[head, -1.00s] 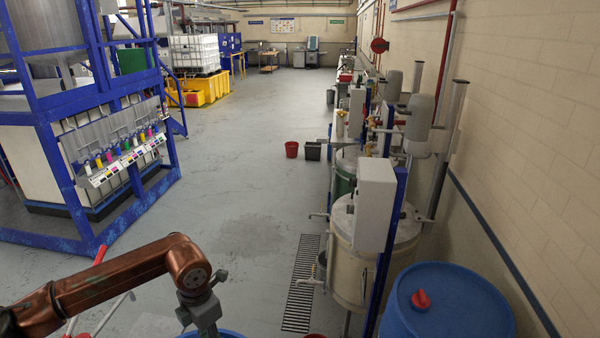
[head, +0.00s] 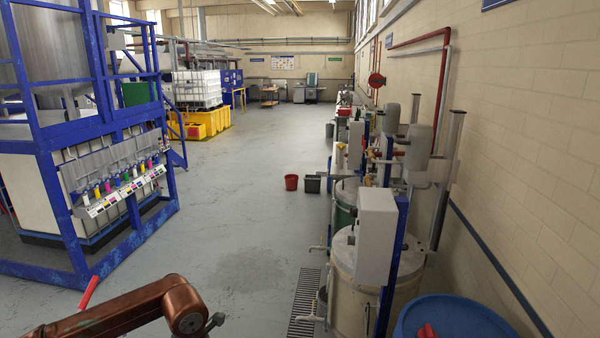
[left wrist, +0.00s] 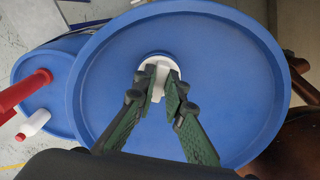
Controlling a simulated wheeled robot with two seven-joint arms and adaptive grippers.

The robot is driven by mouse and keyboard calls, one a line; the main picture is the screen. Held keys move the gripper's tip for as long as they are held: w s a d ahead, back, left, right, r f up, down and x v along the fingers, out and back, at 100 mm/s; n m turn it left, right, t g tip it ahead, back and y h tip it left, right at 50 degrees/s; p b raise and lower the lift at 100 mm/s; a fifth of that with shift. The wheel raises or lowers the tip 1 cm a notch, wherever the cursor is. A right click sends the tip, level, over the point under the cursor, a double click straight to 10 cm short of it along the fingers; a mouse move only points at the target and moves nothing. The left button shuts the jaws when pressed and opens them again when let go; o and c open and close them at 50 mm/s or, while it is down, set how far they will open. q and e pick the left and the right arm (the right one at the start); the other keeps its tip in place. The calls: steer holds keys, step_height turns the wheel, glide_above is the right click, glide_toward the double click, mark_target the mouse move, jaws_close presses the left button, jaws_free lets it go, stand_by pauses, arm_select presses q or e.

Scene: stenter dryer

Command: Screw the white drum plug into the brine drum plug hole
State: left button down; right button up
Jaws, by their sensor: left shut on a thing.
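My left gripper (left wrist: 165,92) is shut on the white drum plug (left wrist: 158,70) in the left wrist view. The plug is at the small round plug hole near the middle of a blue drum top (left wrist: 225,80). My right gripper is in neither current view.
A second blue drum (left wrist: 62,75) with a red handle (left wrist: 25,92) and a white spout (left wrist: 33,124) stands beside the first. Another blue drum (head: 455,312) with a red plug is at the bottom right. A blue frame (head: 75,215) stands left, with clear floor between.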

arm_select(q)
steer(key=shift+f+m+b, duration=0.15)
steer(key=shift+m+b, duration=0.2)
steer(key=shift+m, duration=0.85)
steer(key=shift+s+m, duration=0.1)
steer(key=shift+m, duration=1.3)
steer(key=shift+b, duration=0.3)
steer(key=shift+s+d+m+b, duration=0.1)
steer(key=shift+m+b, duration=0.25)
steer(key=shift+m, duration=2.25)
steer(key=shift+b, duration=0.3)
